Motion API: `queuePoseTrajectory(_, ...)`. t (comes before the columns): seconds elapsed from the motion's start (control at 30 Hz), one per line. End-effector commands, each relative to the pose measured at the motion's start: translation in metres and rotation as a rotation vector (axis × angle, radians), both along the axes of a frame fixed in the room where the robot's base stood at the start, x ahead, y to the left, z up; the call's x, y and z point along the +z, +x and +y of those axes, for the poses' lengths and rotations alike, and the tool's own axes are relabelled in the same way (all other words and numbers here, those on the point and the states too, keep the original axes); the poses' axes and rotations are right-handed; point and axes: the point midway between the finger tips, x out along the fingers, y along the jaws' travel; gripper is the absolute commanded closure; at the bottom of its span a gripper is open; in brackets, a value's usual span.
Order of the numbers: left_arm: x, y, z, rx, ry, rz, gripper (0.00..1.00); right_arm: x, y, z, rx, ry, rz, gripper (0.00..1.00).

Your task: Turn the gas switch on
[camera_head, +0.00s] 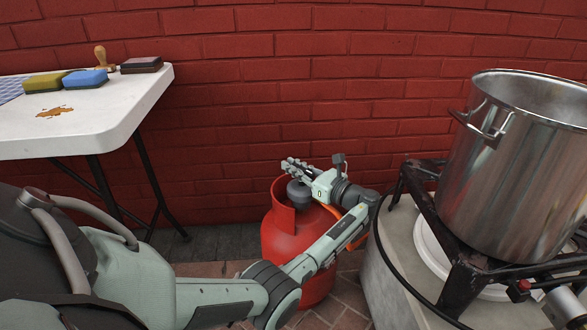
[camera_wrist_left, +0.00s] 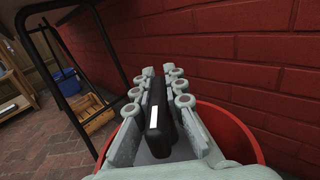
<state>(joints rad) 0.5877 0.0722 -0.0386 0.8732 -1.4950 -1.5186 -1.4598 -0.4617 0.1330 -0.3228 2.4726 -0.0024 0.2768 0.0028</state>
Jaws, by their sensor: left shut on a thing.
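The red gas cylinder (camera_head: 284,240) stands on the floor between the table and the burner. A dark grey round part (camera_head: 299,192) shows at its top, beneath my left gripper (camera_head: 290,166). In the left wrist view, the fingers of my left gripper (camera_wrist_left: 162,78) lie on both sides of a black upright switch piece (camera_wrist_left: 157,118) with a white label, and are shut on it. The cylinder's red collar (camera_wrist_left: 240,132) curves around the fingers there. Which way the switch is set cannot be told. My right gripper is not in view.
A steel pot (camera_head: 515,170) stands on a black burner frame (camera_head: 463,275) at the right, over a concrete block (camera_head: 395,270). A white table (camera_head: 110,120) with sponges and a stamp is at the left. A red brick wall (camera_head: 300,90) closes the back.

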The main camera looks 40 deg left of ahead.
Motion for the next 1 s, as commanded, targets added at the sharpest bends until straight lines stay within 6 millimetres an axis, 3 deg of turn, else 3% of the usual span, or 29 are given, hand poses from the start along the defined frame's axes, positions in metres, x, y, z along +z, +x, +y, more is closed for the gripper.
queuePoseTrajectory(0.3,0.000,-0.002,0.000,0.008,-0.001,0.001,1.00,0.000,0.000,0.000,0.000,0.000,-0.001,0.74)
queuePoseTrajectory(0.33,-0.001,-0.002,0.000,0.008,-0.001,0.001,0.86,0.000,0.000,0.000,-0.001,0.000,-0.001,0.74)
queuePoseTrajectory(0.5,0.000,-0.002,0.000,0.006,-0.001,0.001,0.67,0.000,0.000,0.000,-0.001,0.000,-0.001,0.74)
queuePoseTrajectory(0.83,0.000,-0.001,-0.003,0.003,-0.001,0.000,0.67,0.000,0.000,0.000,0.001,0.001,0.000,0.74)
queuePoseTrajectory(1.0,-0.001,-0.001,-0.028,0.001,-0.002,0.000,0.67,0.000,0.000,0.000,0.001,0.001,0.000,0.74)
